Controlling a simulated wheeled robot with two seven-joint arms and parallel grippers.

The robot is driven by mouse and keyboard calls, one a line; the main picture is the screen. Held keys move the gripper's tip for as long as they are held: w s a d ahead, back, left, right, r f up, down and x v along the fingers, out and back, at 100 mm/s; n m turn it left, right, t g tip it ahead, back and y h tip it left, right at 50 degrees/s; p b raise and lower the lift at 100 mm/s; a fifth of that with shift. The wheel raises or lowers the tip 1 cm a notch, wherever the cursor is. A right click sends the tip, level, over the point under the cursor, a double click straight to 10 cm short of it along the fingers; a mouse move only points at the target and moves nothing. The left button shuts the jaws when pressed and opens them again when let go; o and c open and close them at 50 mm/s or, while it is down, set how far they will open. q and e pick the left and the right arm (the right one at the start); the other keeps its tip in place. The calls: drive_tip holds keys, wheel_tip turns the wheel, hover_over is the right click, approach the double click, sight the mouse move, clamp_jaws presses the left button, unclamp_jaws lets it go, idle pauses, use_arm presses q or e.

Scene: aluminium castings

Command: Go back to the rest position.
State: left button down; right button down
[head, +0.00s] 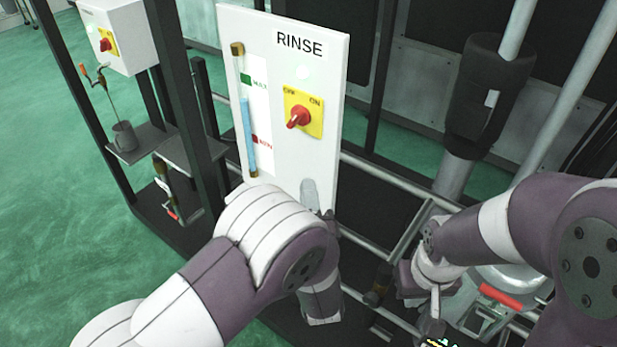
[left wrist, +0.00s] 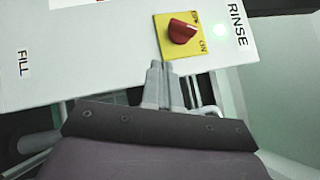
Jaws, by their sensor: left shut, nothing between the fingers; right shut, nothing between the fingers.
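My left gripper (head: 310,190) is in front of the lower part of the white RINSE panel (head: 227,60), below its red rotary switch (head: 299,117). In the left wrist view its two grey fingers (left wrist: 164,84) are together and empty, pointing at the panel just below the switch's yellow plate. A gap to the red knob (left wrist: 182,31) shows. My right gripper (head: 434,312) is low at the right, by the rails, shut and partly hidden by its own wrist.
A pale green lamp (head: 303,72) glows above the switch. A sight tube (head: 247,125) with blue liquid runs down the panel's left side. Metal rails (head: 375,172) and a red-handled part (head: 501,296) lie near my right arm. Green floor (head: 60,210) is open at left.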

use_arm(q)
drive_tip(key=shift+s+d, duration=0.35)
drive_tip(key=shift+s, duration=0.45)
